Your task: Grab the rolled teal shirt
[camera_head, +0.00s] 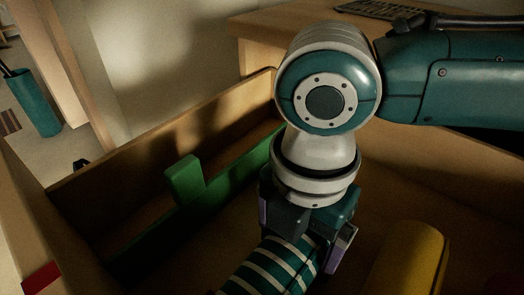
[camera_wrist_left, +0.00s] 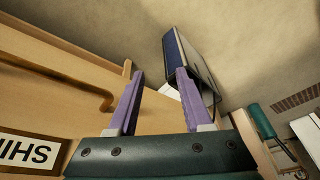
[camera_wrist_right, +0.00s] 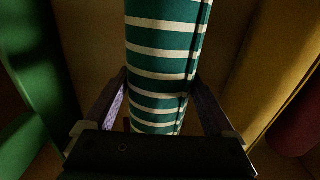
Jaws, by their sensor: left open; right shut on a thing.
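The rolled teal shirt (camera_head: 272,270) has cream stripes and shows at the bottom of the head view, inside a wooden drawer or box. My right gripper (camera_head: 305,245) reaches down over it and is shut on it, a finger on each side. In the right wrist view the teal roll (camera_wrist_right: 162,45) runs up between the purple fingers of the right gripper (camera_wrist_right: 160,108). I cannot tell whether the roll touches the bottom. My left gripper (camera_wrist_left: 157,90) is open and empty in the left wrist view; it is not in the head view.
A green divider-like piece (camera_head: 185,180) lies left of the roll, and a yellow roll (camera_head: 410,262) lies to its right. A dark red thing (camera_wrist_right: 298,128) shows beyond the yellow one. Wooden walls (camera_head: 165,150) enclose them. A teal bin (camera_head: 34,103) stands far left.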

